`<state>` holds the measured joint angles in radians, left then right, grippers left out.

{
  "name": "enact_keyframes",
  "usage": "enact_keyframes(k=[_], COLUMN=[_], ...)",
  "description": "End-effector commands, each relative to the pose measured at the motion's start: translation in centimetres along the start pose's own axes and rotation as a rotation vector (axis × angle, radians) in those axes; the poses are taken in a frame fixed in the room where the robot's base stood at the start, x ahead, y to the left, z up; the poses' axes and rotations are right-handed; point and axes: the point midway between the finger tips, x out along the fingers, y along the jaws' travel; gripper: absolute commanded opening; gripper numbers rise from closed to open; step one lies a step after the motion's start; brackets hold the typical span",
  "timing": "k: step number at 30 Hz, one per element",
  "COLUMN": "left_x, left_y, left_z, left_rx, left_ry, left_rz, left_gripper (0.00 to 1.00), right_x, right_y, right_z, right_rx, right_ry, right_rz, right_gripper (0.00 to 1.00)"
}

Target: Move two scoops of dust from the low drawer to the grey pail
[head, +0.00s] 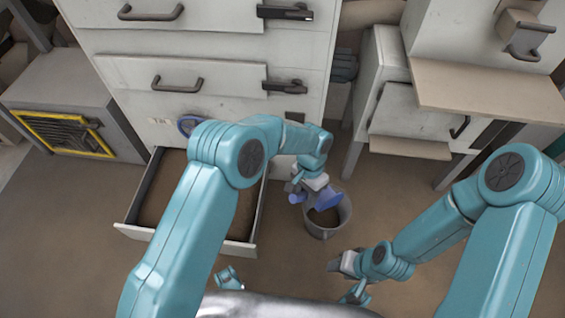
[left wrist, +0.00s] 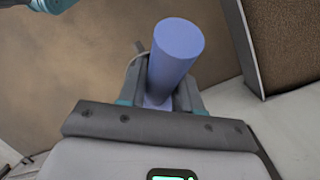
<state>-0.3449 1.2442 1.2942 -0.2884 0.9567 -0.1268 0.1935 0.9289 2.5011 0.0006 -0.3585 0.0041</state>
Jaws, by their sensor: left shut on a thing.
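The low drawer (head: 152,232) is pulled out at the bottom of the pale cabinet, with brown dust (head: 179,178) inside. The grey pail (head: 342,222) stands on the floor to the right of the drawer, with a brown patch inside it. My left gripper (head: 311,185) is shut on a blue scoop (head: 329,198), holding it at the pail's upper rim. The scoop also shows between the fingers in the left wrist view (left wrist: 177,50). Its inside is hidden, so I cannot tell what it holds. My right gripper (head: 345,264) is low, right of the pail; its jaws are unclear.
The pale cabinet (head: 215,45) has closed drawers with dark handles above the low drawer. A blue ring (head: 188,124) is by its front, partly behind my left arm. A bench (head: 490,88) stands at right. A yellow-framed box (head: 65,134) stands at left. Floor around the pail is clear.

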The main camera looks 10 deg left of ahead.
Motion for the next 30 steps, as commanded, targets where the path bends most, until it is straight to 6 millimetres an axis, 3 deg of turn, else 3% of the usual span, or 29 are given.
enact_keyframes(k=[5, 21, 30], left_x=[1.4, 3.0, 3.0], left_y=[1.1, 0.4, 0.4], left_z=[0.0, 2.7, 2.9], left_rx=[-0.049, 0.004, -0.011], left_ry=[0.031, 0.373, 0.397], left_rz=[0.009, 0.032, 0.030], left_gripper=[0.00, 0.00, 0.00], right_x=[-0.4, -0.7, -0.7], right_y=[-0.2, -0.4, -0.3], right_z=[0.1, 0.3, 0.2], right_rx=[-0.001, -0.006, -0.004], right_ry=[-0.003, -0.007, -0.005], right_rz=[0.000, -0.001, 0.000], right_gripper=[0.47, 0.47, 0.47])
